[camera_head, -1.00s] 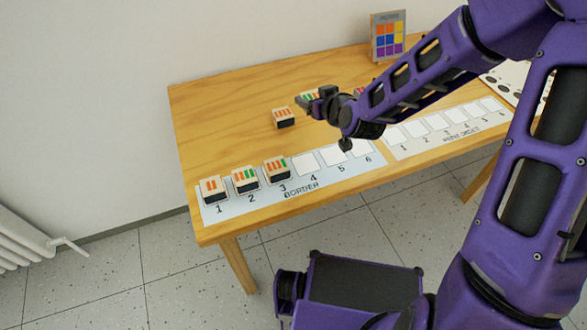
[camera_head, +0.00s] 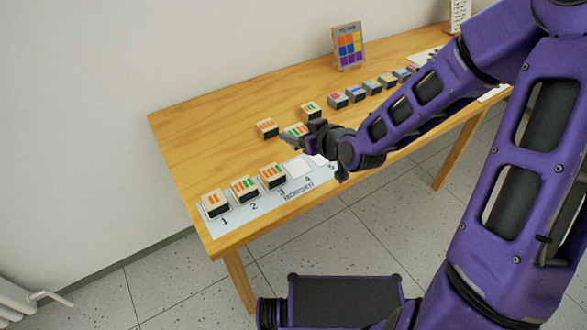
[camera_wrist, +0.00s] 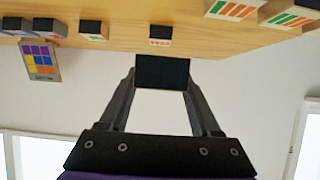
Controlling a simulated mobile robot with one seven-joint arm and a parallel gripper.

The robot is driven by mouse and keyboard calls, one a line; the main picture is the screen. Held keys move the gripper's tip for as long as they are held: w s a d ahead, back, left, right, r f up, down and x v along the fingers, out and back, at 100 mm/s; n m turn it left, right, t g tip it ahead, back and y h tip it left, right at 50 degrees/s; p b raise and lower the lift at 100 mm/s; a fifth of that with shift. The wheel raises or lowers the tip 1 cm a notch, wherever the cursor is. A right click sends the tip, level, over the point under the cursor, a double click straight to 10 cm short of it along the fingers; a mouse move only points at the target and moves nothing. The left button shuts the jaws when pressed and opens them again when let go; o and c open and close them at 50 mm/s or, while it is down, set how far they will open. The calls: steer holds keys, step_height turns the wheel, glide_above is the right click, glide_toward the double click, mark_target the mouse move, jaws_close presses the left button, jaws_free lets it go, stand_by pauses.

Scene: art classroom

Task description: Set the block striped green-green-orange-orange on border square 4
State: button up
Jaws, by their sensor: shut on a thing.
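My gripper (camera_head: 300,136) is shut on the block with green and orange stripes (camera_head: 295,129), held above the table just behind the border strip. Its stripe order is too small to read surely. In the wrist view the held block (camera_wrist: 162,71) shows a dark face between my fingertips. Border square 4 (camera_head: 298,167) is white and empty, in front of my gripper. Striped blocks stand on square 1 (camera_head: 215,203), square 2 (camera_head: 245,189) and square 3 (camera_head: 272,176). My gripper partly covers square 5 (camera_head: 320,161).
An orange-striped block (camera_head: 266,128) and a green-and-orange block (camera_head: 310,111) stand loose behind my gripper. Several blocks (camera_head: 355,93) line up to the right. A colour-grid card (camera_head: 348,47) stands at the back. The table's left rear (camera_head: 200,120) is clear.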

mark_target(298, 168)
step_height(298, 168, down, 10)
steer(key=shift+r+b, duration=0.25)
steer(key=shift+b, duration=0.95)
steer(key=shift+f+b, duration=0.3)
steer(key=o, duration=1.1)
steer(key=shift+r, duration=0.15)
